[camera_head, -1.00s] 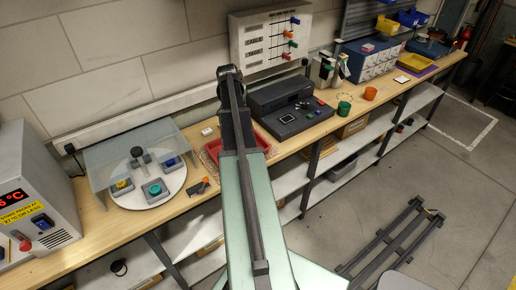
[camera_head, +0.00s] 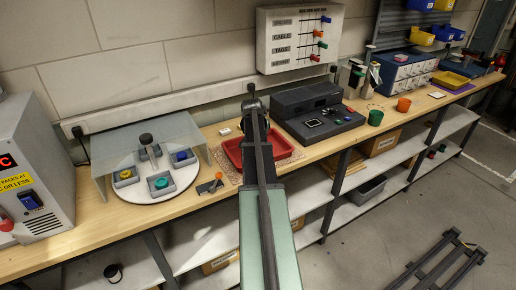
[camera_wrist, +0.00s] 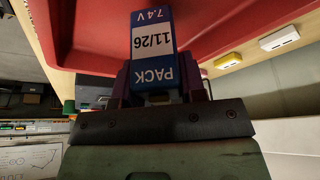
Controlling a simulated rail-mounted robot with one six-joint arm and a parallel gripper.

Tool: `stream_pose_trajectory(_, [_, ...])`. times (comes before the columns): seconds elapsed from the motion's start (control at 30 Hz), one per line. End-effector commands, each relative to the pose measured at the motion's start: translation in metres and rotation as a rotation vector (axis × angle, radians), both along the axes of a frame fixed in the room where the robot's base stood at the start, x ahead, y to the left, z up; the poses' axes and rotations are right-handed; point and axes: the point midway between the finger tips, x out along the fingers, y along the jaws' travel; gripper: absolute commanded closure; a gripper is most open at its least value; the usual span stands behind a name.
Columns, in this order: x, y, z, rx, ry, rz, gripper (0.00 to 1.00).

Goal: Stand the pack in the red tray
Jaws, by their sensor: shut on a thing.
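The red tray (camera_head: 232,153) lies on a speckled mat on the bench, partly behind my arm in the head view. In the wrist view, its red surface (camera_wrist: 215,22) fills the top. The pack (camera_wrist: 153,45), with a blue and white label reading PACK 11/26 7.4 V, is between the jaws of my gripper (camera_wrist: 157,88). The jaws are shut on it. The pack shows against the red of the tray; I cannot tell whether it touches the tray. In the head view my arm hides the pack and the jaws.
A dark grey device (camera_head: 315,115) with buttons stands right of the tray. A small white block (camera_head: 225,131) lies behind the tray. A round white turntable (camera_head: 150,178) under a clear shield and an orange-knobbed lever (camera_head: 212,184) are on the left. Green and orange cups stand farther right.

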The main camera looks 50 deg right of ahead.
Motion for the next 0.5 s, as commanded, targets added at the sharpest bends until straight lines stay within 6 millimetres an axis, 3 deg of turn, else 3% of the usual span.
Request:
stream_pose_trajectory(0.03, [0.0000, -0.0001, -0.0217, 0.000, 0.000, 0.000, 0.92])
stream_pose_trajectory(0.07, [0.0001, 0.0000, -0.0246, 0.000, 0.000, 0.000, 0.92])
stream_pose_trajectory(0.43, [0.0000, -0.0001, -0.0242, 0.000, 0.000, 0.000, 0.92])
stream_pose_trajectory(0.47, [0.0000, -0.0001, -0.0231, 0.000, 0.000, 0.000, 0.59])
stream_pose_trajectory(0.5, [0.0000, -0.0001, -0.0224, 0.000, 0.000, 0.000, 0.53])
